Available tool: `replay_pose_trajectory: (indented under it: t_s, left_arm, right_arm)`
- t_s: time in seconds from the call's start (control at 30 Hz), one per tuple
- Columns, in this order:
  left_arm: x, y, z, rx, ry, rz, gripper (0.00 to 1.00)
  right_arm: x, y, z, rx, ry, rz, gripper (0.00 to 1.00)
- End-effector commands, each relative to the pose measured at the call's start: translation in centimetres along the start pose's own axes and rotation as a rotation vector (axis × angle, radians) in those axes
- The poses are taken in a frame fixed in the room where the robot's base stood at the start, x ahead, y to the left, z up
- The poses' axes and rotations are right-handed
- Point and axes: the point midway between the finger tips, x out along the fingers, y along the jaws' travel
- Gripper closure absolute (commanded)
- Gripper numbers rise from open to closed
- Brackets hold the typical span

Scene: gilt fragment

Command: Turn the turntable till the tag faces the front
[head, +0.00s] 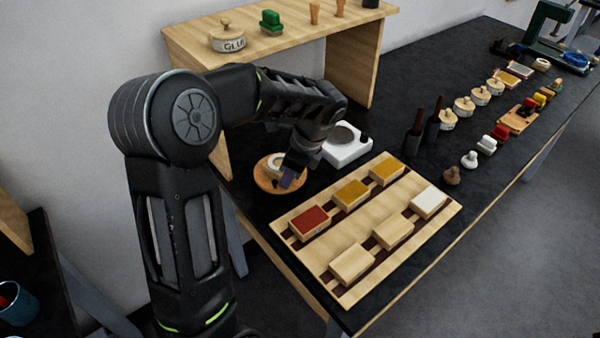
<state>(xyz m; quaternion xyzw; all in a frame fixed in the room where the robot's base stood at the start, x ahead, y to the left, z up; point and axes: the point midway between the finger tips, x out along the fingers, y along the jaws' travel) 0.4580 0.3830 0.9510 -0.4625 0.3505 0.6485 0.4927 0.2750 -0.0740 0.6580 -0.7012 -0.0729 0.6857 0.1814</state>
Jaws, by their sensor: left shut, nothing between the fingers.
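The turntable (263,184) is a round wooden disc on the dark table, near its left end. A small pale round object (274,161) stands on it, partly hidden by my gripper. My left arm reaches in from the left, and my left gripper (289,180) points down at the right side of the disc. It is shut, with nothing between the fingers. A small purple-blue patch shows at the fingertips; I cannot tell what it is. I cannot make out the tag or its facing. Whether the fingers touch the disc is unclear. My right gripper is out of view.
A white device with a round grey plate (346,145) stands just right of the gripper. A wooden board (375,229) with several coloured blocks lies in front. A wooden shelf (290,40) stands behind. Two dark upright holders (421,137) and several small jars stand farther right.

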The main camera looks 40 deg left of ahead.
Motion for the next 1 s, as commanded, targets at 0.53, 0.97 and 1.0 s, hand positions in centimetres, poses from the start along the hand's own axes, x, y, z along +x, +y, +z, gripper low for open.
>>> replay_pose_trajectory:
  t_s: [0.53, 0.97, 1.0]
  left_arm:
    - [0.6, 0.3, 1.6, -0.002, -0.001, 0.002, 1.00]
    - [0.8, 0.3, 1.8, 0.002, 0.000, 0.000, 1.00]
    - [0.7, 0.3, 1.7, 0.002, 0.000, 0.000, 1.00]
  right_arm:
    - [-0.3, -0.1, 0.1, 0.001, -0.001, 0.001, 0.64]
    - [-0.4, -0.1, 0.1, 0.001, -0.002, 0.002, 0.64]
    - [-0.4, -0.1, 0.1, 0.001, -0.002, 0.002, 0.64]
